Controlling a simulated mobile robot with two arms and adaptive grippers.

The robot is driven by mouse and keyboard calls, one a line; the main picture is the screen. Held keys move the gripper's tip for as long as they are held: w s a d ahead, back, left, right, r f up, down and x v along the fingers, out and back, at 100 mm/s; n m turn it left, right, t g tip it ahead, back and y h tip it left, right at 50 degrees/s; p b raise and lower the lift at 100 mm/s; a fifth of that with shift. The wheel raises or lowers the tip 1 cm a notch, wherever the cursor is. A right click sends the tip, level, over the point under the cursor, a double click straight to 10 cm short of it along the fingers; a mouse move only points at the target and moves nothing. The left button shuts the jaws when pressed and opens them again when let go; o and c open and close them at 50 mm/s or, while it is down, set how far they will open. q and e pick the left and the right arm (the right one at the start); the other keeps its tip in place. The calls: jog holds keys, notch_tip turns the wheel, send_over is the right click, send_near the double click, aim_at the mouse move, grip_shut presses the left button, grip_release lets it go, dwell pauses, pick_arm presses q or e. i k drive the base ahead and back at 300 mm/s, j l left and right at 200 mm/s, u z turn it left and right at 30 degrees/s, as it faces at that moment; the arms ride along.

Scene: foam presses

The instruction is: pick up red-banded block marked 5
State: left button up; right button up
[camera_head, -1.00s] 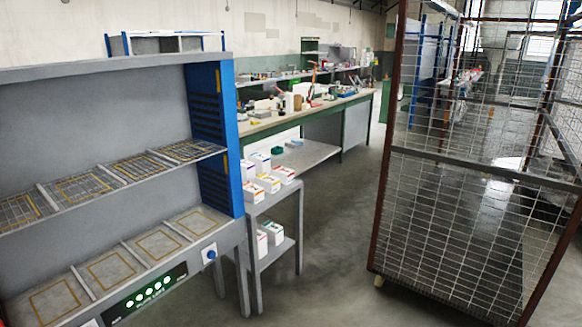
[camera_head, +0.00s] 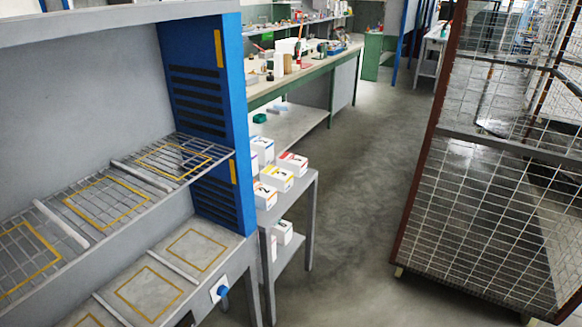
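A white block with a red band (camera_head: 293,163) stands on the top of a small grey table, at its far right corner. A dark mark shows on it, but I cannot read it for certain. Beside it are a yellow-banded block (camera_head: 277,179), an orange-banded block (camera_head: 264,195) and a blue-banded block (camera_head: 262,148). Another white block (camera_head: 282,232) sits on the table's lower shelf, with one more partly hidden behind a leg. Neither of my grippers is in view.
A grey and blue press rack (camera_head: 210,115) with yellow-outlined slots fills the left, close beside the small table (camera_head: 296,192). A tall wire-mesh cage (camera_head: 490,210) stands at the right. Open floor (camera_head: 365,190) lies between them. A green workbench (camera_head: 315,75) stands behind.

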aim_at(297, 165)
jog(key=i+u, duration=0.1)
jog(key=u, duration=0.25)
jog(key=i+l+u, duration=0.1)
jog(key=u, duration=0.25)
jog(key=i+l+u, duration=0.2)
jog(key=i+l, duration=0.15)
jog(key=l, duration=0.25)
jog(key=i+l+u, duration=0.1)
jog(key=l, duration=0.2)
jog(key=i+l+u, duration=0.1)
jog(key=l, duration=0.25)
jog(key=i+l+u, duration=0.1)
jog(key=l, duration=0.25)
jog(key=i+l+u, duration=0.1)
jog(key=i+l, duration=0.15)
jog(key=l, duration=0.1)
